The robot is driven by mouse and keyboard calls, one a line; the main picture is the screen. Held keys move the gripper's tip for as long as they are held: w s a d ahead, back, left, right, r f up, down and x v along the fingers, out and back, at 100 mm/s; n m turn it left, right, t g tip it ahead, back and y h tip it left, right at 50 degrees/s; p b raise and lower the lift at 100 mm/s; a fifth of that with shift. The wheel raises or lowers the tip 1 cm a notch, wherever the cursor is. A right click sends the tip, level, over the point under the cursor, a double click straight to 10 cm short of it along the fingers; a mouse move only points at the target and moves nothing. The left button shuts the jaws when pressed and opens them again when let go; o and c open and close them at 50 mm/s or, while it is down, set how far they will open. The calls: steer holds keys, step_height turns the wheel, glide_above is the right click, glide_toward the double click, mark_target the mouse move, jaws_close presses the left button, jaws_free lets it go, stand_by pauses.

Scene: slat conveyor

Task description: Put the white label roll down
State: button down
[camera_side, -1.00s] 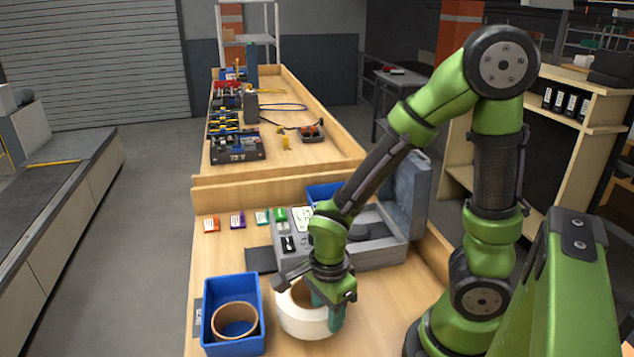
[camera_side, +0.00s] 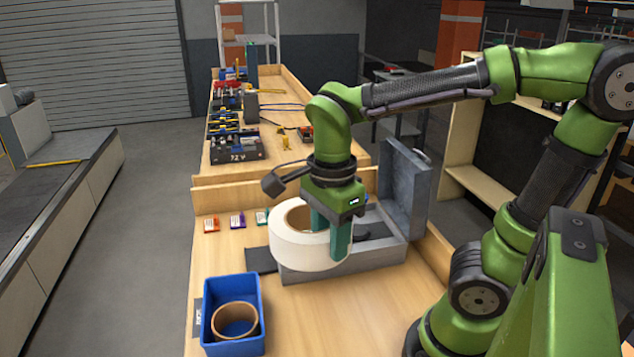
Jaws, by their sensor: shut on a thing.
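The white label roll (camera_side: 300,253) is a wide white ring with a brown core, held up in the air in front of the open grey case. My gripper (camera_side: 330,235) is shut on the roll's right wall, with one green finger inside the core and one outside. The roll hangs roughly level and hides part of the case and some of the small items behind it.
A blue bin (camera_side: 233,310) with a brown ring (camera_side: 235,319) in it stands at the front left of the wooden bench. The open grey case (camera_side: 375,252) lies behind the roll. Small coloured boxes (camera_side: 237,221) sit at the back left. The bench front (camera_side: 330,315) is clear.

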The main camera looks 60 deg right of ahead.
steer(key=w+d+m, duration=0.2)
steer(key=d+m, duration=0.3)
steer(key=d, duration=0.7)
steer(key=w+d+m, duration=0.3)
steer(key=d+m, duration=0.1)
steer(key=d, duration=0.7)
step_height(320, 180, down, 15)
steer(key=shift+a+f, duration=0.15)
steer(key=c, duration=1)
jaws_free()
steer(key=shift+f, duration=0.15)
